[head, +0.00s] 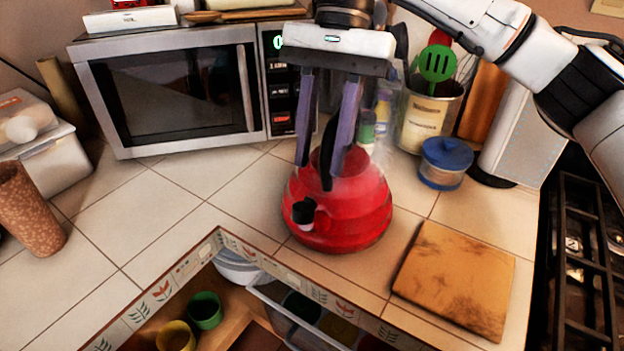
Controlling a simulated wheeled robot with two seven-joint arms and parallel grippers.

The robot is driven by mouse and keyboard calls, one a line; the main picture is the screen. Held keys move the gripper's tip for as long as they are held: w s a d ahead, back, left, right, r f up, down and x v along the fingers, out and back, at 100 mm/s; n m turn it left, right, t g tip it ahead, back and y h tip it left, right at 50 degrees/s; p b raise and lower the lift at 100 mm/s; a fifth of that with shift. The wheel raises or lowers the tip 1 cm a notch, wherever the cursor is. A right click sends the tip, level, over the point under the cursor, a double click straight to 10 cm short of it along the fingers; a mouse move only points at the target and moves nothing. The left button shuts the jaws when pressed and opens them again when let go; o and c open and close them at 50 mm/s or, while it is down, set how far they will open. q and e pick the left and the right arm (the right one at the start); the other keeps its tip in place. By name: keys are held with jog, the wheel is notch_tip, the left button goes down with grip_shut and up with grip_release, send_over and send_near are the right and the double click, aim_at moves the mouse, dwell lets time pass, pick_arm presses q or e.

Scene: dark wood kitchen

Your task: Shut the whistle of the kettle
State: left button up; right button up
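A red kettle (345,222) stands upright on the tiled counter. Its short spout with the black whistle (303,210) faces the front left. I cannot tell whether the whistle is open or shut. The kettle's black handle (328,152) rises above the lid. My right gripper (322,168) points down from above, its two purple fingers spread apart. In this view the handle shows between the fingers; I cannot tell whether they touch it. The fingertips are above and behind the whistle, apart from it. My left gripper is not in view.
A microwave (180,85) stands behind at the left. A utensil pot (428,120) and a blue-lidded jar (445,165) are at the right. A wooden board (455,280) lies front right. An open drawer with cups (205,310) is below the front edge. Tiles left of the kettle are clear.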

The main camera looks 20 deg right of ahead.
aim_at(306, 213)
jog(key=x, duration=0.4)
jog(key=shift+f, duration=0.15)
jog(key=shift+s+a+f, duration=0.15)
jog(key=shift+a+f, duration=0.05)
jog(key=shift+f, duration=0.35)
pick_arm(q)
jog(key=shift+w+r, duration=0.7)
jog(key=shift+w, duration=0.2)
pick_arm(e)
jog(key=c, duration=0.6)
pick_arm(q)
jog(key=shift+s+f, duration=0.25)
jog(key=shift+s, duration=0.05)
pick_arm(e)
grip_shut()
